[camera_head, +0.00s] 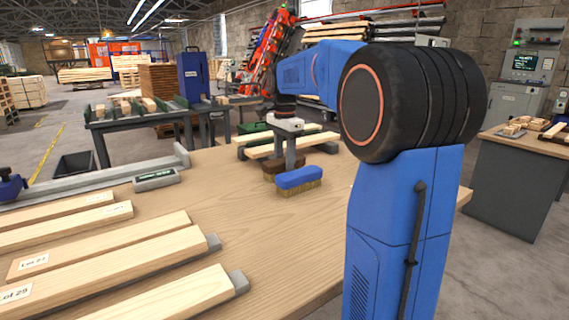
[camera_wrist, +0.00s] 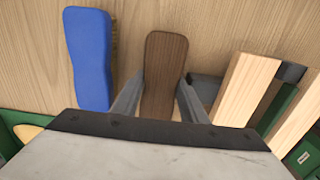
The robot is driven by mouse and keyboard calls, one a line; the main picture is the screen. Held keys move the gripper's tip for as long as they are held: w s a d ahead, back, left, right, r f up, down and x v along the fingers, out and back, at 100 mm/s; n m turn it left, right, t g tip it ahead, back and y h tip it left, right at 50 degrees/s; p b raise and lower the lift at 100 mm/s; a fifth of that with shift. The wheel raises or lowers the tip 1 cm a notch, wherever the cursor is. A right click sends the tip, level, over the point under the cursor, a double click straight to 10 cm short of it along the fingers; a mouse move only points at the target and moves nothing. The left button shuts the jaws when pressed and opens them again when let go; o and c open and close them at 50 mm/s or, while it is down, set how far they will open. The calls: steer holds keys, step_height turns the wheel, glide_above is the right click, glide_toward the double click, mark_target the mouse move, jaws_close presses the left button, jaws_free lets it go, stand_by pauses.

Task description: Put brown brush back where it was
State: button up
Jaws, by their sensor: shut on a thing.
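The brown brush (camera_wrist: 165,62) stands out between my gripper's two fingers in the wrist view, its dark wooden back facing the camera. My gripper (camera_wrist: 158,98) is shut on it. In the head view, my gripper (camera_head: 285,158) points down over the table, and the brown brush (camera_head: 270,164) shows low behind the blue brush (camera_head: 299,178). The blue brush has tan bristles facing down and lies on the table; in the wrist view it is left of the brown brush (camera_wrist: 88,58). I cannot tell whether the brown brush touches the tabletop.
Light wooden slats (camera_wrist: 246,88) on grey supports lie close to the right of my gripper in the wrist view. Labelled boards (camera_head: 110,258) fill the table's left front. The middle of the wooden table (camera_head: 265,225) is bare.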

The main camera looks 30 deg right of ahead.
mark_target(284, 159)
steer(key=shift+f, duration=0.1)
steer(key=o, duration=0.7)
steer(key=shift+o, duration=0.2)
step_height(284, 159, up, 12)
stand_by(0.6)
